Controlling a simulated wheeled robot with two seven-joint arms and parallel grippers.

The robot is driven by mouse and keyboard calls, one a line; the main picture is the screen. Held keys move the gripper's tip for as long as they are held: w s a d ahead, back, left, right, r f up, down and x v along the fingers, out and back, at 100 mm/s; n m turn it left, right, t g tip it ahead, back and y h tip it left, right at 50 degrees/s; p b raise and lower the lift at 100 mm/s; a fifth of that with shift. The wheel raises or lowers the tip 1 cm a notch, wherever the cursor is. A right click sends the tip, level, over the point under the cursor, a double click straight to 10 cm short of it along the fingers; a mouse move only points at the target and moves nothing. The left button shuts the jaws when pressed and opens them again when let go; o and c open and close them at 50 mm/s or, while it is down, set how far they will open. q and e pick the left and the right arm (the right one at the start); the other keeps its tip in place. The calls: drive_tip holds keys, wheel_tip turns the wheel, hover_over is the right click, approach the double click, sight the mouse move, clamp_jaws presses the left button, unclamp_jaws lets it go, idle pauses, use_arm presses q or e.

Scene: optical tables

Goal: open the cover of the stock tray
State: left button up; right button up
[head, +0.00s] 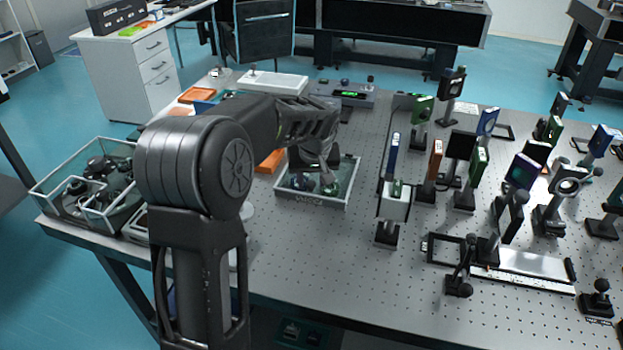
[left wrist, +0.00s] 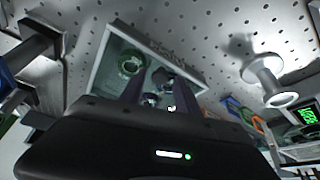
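A pale-rimmed tray (head: 318,200) with small dark and green parts inside stands on the perforated table, left of the optics. My left gripper (head: 322,165) is over this tray, pointing down. In the left wrist view the tray (left wrist: 97,65) lies beyond my left gripper (left wrist: 157,96), whose two dark fingers are apart with parts visible between them. A larger glass-walled tray (head: 52,183) with dark parts inside sits at the table's left corner. I cannot tell which tray is the stock tray, nor make out a separate cover clearly. My right gripper is not in view.
Several post-mounted optics, including a white-faced one (head: 396,204), crowd the table's right half. Orange bins (head: 194,95), a white box (head: 273,82) and a controller with a green display (head: 349,94) stand behind. The front middle of the table (head: 330,270) is clear.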

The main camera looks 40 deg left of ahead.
use_arm(q)
clamp_jaws()
idle(1.1)
